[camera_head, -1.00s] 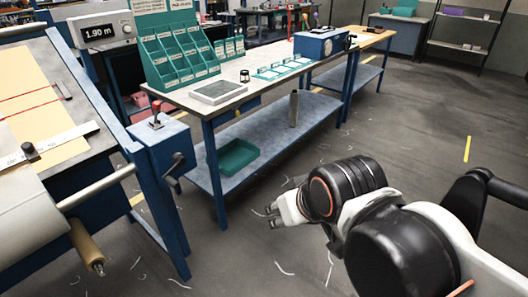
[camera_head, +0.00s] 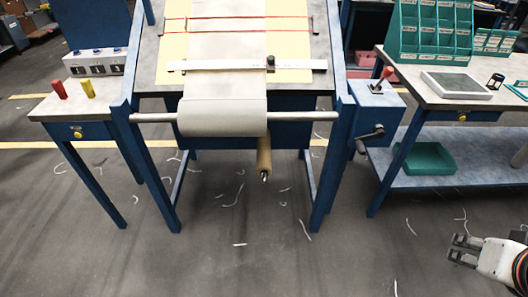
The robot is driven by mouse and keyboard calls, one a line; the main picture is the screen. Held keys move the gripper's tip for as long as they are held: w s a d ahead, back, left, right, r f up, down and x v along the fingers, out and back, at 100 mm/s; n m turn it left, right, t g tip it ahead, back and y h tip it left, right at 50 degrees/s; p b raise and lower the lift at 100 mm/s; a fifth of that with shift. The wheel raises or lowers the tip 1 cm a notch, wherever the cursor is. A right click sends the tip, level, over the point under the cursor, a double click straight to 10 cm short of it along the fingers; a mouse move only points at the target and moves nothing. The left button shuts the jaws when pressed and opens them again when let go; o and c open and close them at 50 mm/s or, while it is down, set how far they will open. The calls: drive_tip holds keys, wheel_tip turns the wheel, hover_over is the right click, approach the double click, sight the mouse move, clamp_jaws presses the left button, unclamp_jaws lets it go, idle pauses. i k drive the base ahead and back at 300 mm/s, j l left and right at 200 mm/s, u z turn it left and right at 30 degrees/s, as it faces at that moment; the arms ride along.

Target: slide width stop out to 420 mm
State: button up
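The width stop shows as a small dark knob (camera_head: 270,63) on a white ruler bar (camera_head: 302,65), which lies across the sloped board of the loom. The knob sits beside the right edge of the grey fabric (camera_head: 222,105). The ruler's marks are too small to read. My gripper (camera_head: 458,251) is at the lower right, over the floor, far from the knob. Its two fingers are apart and nothing shows between them.
A roller bar (camera_head: 152,118) spans the loom's front, and a brown roll (camera_head: 264,158) juts out below it. A blue box with a crank (camera_head: 373,133) and red lever is at the loom's right. A bench (camera_head: 395,95) stands further right. The floor in front is clear but for scraps.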

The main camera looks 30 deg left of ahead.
sight(271, 65)
drive_tip(key=i+l, duration=0.3)
drive_tip(key=i, duration=0.15)
drive_tip(key=i+l, duration=0.3)
drive_tip(key=i, duration=0.2)
drive_tip(key=i+l, duration=0.3)
drive_tip(key=i, duration=0.15)
drive_tip(key=i+l, duration=0.3)
drive_tip(key=i, duration=0.2)
